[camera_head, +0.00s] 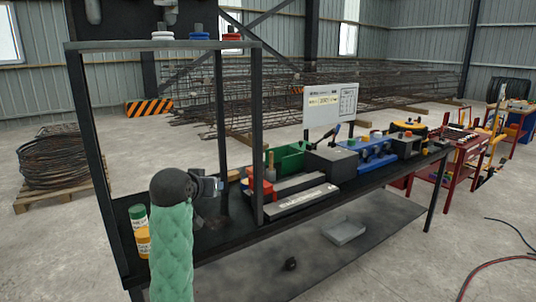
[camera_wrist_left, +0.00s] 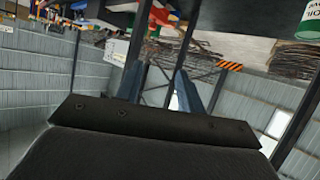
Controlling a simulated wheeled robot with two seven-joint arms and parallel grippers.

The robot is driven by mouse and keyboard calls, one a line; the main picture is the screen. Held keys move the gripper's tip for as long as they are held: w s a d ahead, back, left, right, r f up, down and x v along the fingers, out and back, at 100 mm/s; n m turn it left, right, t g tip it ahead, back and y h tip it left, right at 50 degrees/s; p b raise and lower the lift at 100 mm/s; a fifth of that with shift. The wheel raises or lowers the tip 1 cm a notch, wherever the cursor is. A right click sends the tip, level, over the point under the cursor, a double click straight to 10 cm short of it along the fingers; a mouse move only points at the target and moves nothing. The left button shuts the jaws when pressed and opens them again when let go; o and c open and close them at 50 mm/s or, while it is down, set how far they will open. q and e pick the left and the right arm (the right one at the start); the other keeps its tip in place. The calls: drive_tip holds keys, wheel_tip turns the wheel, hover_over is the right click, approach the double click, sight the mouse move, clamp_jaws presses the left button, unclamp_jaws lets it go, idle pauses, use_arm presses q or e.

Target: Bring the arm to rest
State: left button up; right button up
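My left arm, in a green padded sleeve (camera_head: 171,250), rises at the front left of the workbench (camera_head: 262,232) in the head view. Its left gripper (camera_head: 220,186) points right, above the bench's left end and close to a dark frame post. In the left wrist view the two blue-grey fingers of the left gripper (camera_wrist_left: 158,70) stand apart with nothing held between them. That view is tilted, with the bench along its top. My right arm and gripper are out of view.
A green-and-white can (camera_head: 138,216) and a yellow can (camera_head: 143,242) stand just left of my arm. The frame posts (camera_head: 255,140) rise close by. A grey box (camera_head: 331,162), blue tool holder (camera_head: 372,153) and green bin (camera_head: 288,158) fill the bench further right.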

use_arm(q)
drive_tip(key=s+f+g, duration=0.2)
drive_tip(key=s+f, duration=0.6)
drive_tip(key=f, duration=0.4)
drive_tip(key=s+f+g+y, duration=0.1)
drive_tip(key=s+f+g, duration=0.1)
drive_tip(key=s+f, duration=0.75)
drive_tip(key=s+f+g, duration=0.2)
drive_tip(key=s+f, duration=0.3)
drive_tip(key=f, duration=0.9)
drive_tip(key=s+f+g, duration=0.2)
drive_tip(key=s+f, duration=0.6)
drive_tip(key=s, duration=0.4)
drive_tip(key=s+f+g, duration=0.3)
drive_tip(key=s+f, duration=0.6)
drive_tip(key=s, duration=0.3)
drive_tip(key=shift+s+d+f+m+y, duration=0.15)
drive_tip(key=shift+s+f+m+y, duration=0.05)
drive_tip(key=shift+s+m+y, duration=0.1)
